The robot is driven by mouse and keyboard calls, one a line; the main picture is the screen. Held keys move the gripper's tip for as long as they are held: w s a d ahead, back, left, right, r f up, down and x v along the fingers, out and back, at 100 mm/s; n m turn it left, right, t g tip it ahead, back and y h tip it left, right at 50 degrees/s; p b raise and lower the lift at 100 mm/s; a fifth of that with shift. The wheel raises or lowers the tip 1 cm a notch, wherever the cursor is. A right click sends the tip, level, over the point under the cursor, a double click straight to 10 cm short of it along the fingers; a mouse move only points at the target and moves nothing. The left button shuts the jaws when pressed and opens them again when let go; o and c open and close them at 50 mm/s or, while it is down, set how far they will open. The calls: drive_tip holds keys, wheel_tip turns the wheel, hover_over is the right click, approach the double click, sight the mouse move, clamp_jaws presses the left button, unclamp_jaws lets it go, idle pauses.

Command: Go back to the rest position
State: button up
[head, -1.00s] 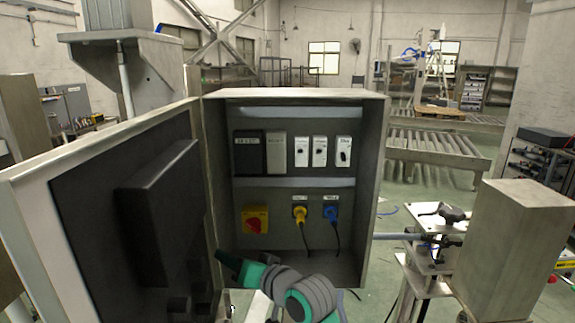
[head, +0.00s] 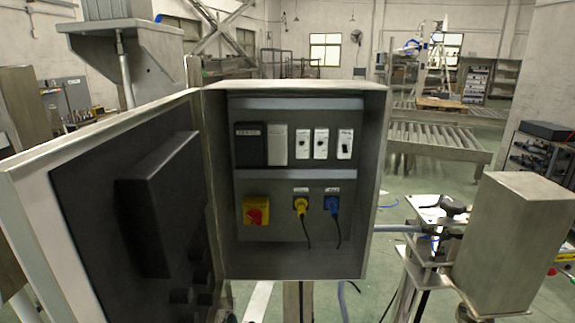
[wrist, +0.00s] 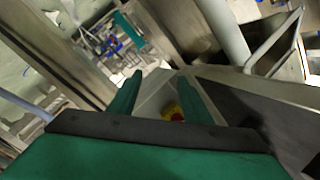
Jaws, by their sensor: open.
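My gripper (wrist: 157,88) shows in the wrist view, its two green fingers spread apart with nothing between them. Beyond them, the red and yellow rotary switch (wrist: 174,112) is partly visible. The open grey cabinet (head: 375,180) stands in the middle, with the yellow switch (head: 256,211) at lower left inside. A yellow plug (head: 300,206) and a blue plug (head: 332,205) sit in the lower row, with dark cables hanging down.
The cabinet door (head: 110,200) is swung open to the left. A metal box (head: 515,245) and a stand with a clamp (head: 437,215) are at the right. A roller conveyor (head: 440,140) lies behind. Open floor shows between the cabinet and the conveyor.

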drive_tip(key=s+d+f+h, duration=0.3)
drive_tip(key=s+f, duration=0.3)
drive_tip(key=s, duration=0.4)
drive_tip(key=s+d+f+h, duration=0.3)
drive_tip(key=s+f, duration=0.4)
drive_tip(key=s, duration=0.4)
drive_tip(key=s+d+r+n, duration=0.1)
drive_tip(key=s+d+n, duration=0.1)
drive_tip(key=s, duration=0.7)
drive_tip(key=s+d+r+n+g, duration=0.1)
drive_tip(key=s+d+n, duration=0.1)
drive_tip(key=s, duration=0.7)
drive_tip(key=shift+d+n+g, duration=0.3)
drive_tip(key=shift+d+n, duration=0.1)
drive_tip(key=shift+n, duration=0.3)
drive_tip(key=shift+d+r, duration=0.1)
drive_tip(key=shift+s, duration=0.1)
drive_tip(key=shift+c, duration=0.4)
